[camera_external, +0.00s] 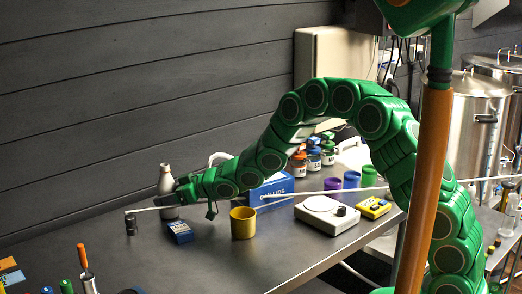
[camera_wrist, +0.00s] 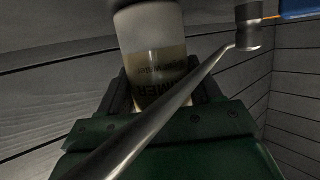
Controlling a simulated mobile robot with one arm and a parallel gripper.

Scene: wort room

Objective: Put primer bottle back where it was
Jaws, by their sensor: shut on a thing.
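The primer bottle (camera_external: 167,183) is pale grey with a narrow neck and appears upright at the left end of the bench. My gripper (camera_external: 179,193) reaches it from the right and is shut on it. In the wrist view the primer bottle (camera_wrist: 155,55) sits between the jaws of my gripper (camera_wrist: 163,92), with a tan label bearing dark letters, partly readable as "MER". A metal rod crosses in front of the label and hides part of it. I cannot tell whether the bottle's base touches the bench.
A dark blue box (camera_external: 180,232) lies just below my gripper, with a yellow cup (camera_external: 243,223) to its right. A blue carton (camera_external: 271,190), a white scale (camera_external: 326,214) and a yellow device (camera_external: 373,207) stand farther right.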

